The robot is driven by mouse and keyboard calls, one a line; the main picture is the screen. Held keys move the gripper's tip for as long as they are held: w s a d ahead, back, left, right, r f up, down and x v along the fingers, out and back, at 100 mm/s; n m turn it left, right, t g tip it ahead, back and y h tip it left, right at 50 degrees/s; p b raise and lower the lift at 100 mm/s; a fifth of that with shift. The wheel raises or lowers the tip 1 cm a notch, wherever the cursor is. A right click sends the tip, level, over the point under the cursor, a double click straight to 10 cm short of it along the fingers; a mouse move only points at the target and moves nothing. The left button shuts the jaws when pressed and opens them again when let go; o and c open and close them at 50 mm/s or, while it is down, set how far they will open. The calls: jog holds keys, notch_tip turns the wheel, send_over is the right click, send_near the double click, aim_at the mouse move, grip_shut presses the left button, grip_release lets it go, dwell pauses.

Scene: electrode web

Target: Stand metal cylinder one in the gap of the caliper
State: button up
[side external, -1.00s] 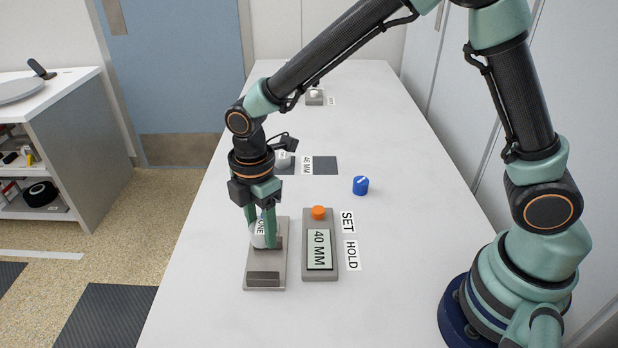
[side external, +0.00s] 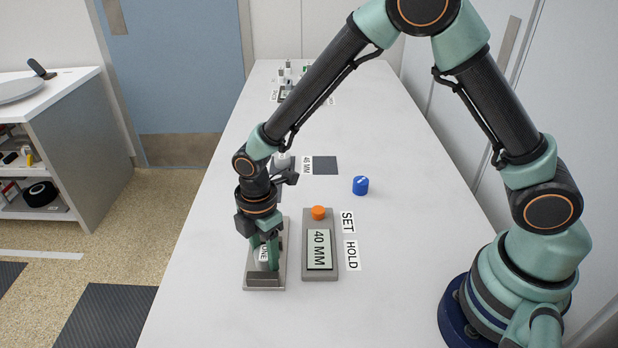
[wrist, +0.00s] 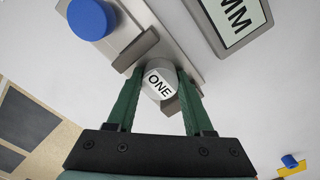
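Metal cylinder one (wrist: 158,82), pale grey with an "ONE" label, is between my gripper's two green fingers (wrist: 160,92) in the wrist view. My gripper (side external: 266,256) also shows over the caliper, with the cylinder (side external: 263,254) partly hidden by the fingers. The fingers lie close against the cylinder's sides. The caliper (side external: 265,279) is a grey plate with dark raised jaws. In the wrist view one jaw (wrist: 136,50) is at the cylinder's upper left and the other (wrist: 170,106) at its lower right, so it is between them. I cannot tell whether its base rests on the plate.
A grey box with a "40 MM" display (side external: 319,250) and orange button (side external: 318,212) stands just right of the caliper. A blue knob (side external: 361,186) sits farther back. A dark square (side external: 324,165) lies behind. A round blue piece (wrist: 92,18) covers the caliper's upper-left end.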

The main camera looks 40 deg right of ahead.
aim_at(264, 252)
jog(key=shift+o, duration=0.4)
notch_tip(264, 252, up, 12)
jog(key=s+d+r+m+t, duration=0.2)
jog(key=s+d+r+m, duration=0.2)
jog(key=d+m, duration=0.5)
jog(key=s+d+r+m+t, duration=0.3)
jog(key=s+d+r+m, duration=0.2)
jog(key=d+r+m, duration=0.2)
jog(key=shift+d+r+m+t, duration=0.3)
jog(key=shift+d+m, duration=0.7)
jog(key=shift+d, duration=0.2)
